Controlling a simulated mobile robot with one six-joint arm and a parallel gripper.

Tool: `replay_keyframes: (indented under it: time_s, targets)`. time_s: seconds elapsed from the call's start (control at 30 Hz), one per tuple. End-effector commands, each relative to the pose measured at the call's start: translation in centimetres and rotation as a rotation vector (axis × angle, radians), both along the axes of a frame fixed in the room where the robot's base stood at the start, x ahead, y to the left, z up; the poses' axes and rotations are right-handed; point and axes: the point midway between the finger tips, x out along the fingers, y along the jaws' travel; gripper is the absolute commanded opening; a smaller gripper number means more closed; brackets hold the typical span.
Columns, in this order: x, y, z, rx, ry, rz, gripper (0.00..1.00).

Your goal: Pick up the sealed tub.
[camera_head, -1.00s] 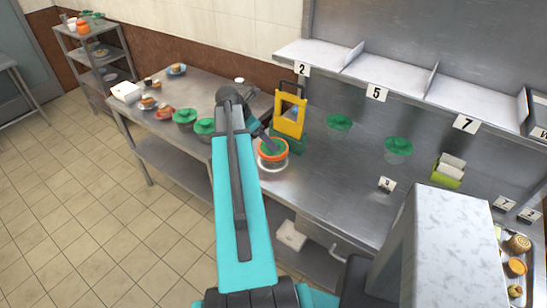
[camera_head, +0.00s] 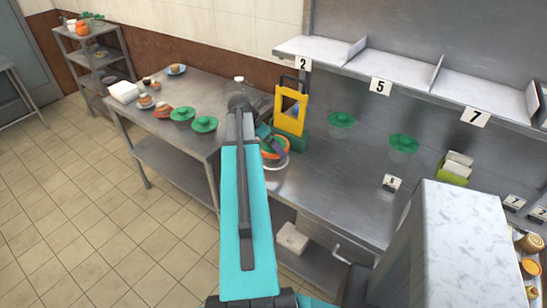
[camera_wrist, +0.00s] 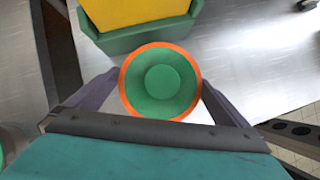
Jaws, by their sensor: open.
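The sealed tub, with a green lid and an orange band around its rim, stands on the steel counter in front of the yellow-and-green device. In the wrist view the tub (camera_wrist: 160,83) is seen from above, between the fingers of my gripper (camera_wrist: 158,98). The fingers are open, one on each side of it. I cannot tell whether either finger touches it. In the head view the tub (camera_head: 283,151) is partly hidden by my arm and gripper (camera_head: 272,146).
The yellow device (camera_head: 291,112) stands close behind the tub. Two green-lidded tubs (camera_head: 183,114) (camera_head: 204,124) are to the left, and two more (camera_head: 341,119) (camera_head: 403,142) to the right. A numbered shelf (camera_head: 400,83) runs above.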

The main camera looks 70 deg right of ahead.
Motion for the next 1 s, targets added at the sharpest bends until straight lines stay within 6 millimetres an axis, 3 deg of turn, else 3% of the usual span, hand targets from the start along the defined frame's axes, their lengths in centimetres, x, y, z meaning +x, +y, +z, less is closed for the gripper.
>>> replay_keyframes:
  time_s: [0.47, 1.0]
  targets:
    - [-0.2, -0.1, -0.3, 0.000, 0.000, -0.001, 1.00]
    - [-1.2, -1.3, -3.5, 0.000, 0.000, -0.002, 1.00]
